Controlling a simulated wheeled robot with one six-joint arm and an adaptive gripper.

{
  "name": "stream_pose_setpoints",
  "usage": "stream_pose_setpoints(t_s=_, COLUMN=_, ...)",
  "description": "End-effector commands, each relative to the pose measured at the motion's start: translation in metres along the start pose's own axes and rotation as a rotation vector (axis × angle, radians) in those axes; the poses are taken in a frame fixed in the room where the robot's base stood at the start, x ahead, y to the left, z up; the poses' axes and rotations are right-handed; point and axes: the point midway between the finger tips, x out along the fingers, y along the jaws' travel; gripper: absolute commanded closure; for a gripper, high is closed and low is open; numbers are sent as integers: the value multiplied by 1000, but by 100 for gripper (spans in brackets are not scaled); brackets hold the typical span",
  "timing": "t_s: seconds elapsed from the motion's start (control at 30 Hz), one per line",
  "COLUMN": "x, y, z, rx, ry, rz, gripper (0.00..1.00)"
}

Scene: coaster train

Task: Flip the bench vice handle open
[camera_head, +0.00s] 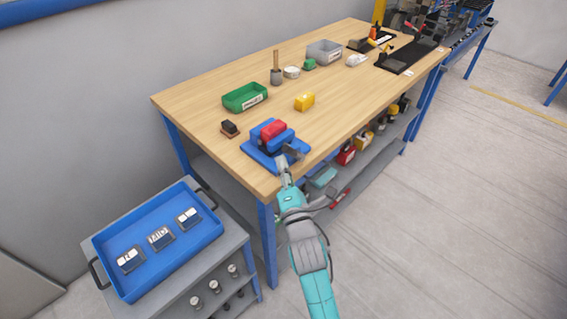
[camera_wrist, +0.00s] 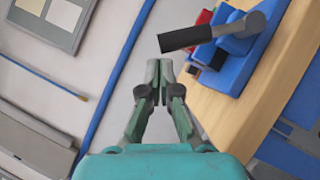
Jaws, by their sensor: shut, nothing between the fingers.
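The bench vice (camera_head: 268,143) is blue with a red block at its jaws. It stands at the near left corner of the wooden workbench. Its handle (camera_head: 291,153) shows on the side facing my arm. In the wrist view the handle (camera_wrist: 205,34) is a dark grip on a grey pivot, lying across the upper middle in front of the vice's blue body (camera_wrist: 232,58). My gripper (camera_head: 284,168) is right by the handle in the head view. In the wrist view its fingertips (camera_wrist: 159,68) are together and empty, just below the handle's free end, with a small visible gap.
The workbench (camera_head: 200,103) carries a green bin (camera_head: 245,97), a yellow block (camera_head: 305,101), a small dark brush-like item (camera_head: 229,129) and a grey bin (camera_head: 324,51). A grey cart with a blue tray (camera_head: 205,229) stands at the lower left. Open floor lies to the right.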

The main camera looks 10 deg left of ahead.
Motion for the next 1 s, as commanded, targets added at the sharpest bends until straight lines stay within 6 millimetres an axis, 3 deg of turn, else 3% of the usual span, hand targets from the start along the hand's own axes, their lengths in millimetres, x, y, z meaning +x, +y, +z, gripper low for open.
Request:
stream_pose_setpoints(t_s=0.67, x=5, y=0, z=4, rx=3, ry=0, rz=-2, gripper=100)
stream_pose_setpoints(t_s=1.0, x=18, y=0, z=11, rx=53, ry=0, rz=-34, gripper=100)
